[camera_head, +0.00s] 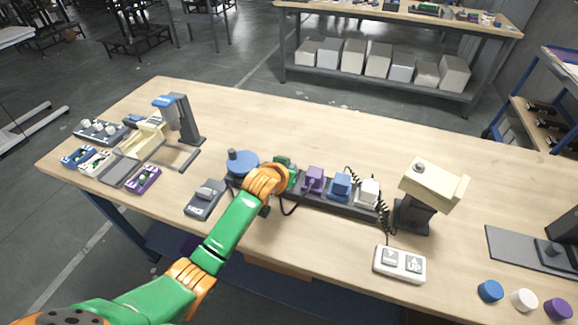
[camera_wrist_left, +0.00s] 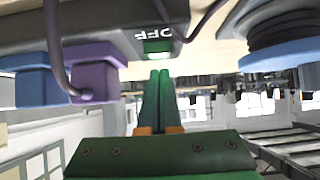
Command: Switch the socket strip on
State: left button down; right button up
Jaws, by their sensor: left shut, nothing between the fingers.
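The dark socket strip (camera_head: 330,204) lies on the workbench, with a purple plug (camera_head: 314,180), a blue plug (camera_head: 340,187) and a white plug (camera_head: 368,193) in it. In the left wrist view the strip (camera_wrist_left: 110,25) is close, with a green switch (camera_wrist_left: 157,46) beside a label that reads OFF upside down. My left gripper (camera_wrist_left: 160,74) is shut and empty, its fingertips right at the switch; I cannot tell whether they touch. In the head view my left wrist hides the strip's left end and the switch. My right gripper is not in view.
A blue round thing (camera_head: 242,163) and a grey device (camera_head: 206,197) stand left of the strip. A cream-headed device (camera_head: 432,186) and a white two-button control (camera_head: 399,264) stand right. Cables loop around the plugs. The bench behind the strip is clear.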

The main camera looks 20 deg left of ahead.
pick_arm(q)
jog(key=r+p, duration=0.3)
jog(key=p, duration=0.1)
jog(key=r+p, duration=0.1)
jog(key=r, duration=0.1)
jog(key=shift+w+a+r+p, duration=0.15)
jog(key=shift+w+r+p, duration=0.15)
jog(key=shift+w+p, duration=0.1)
jog(key=shift+s+r+b, duration=0.25)
jog(key=shift+s+b, duration=0.35)
jog(key=shift+s, duration=0.1)
jog(key=s+r, duration=0.4)
jog(key=r, duration=0.2)
jog(key=shift+s, duration=0.35)
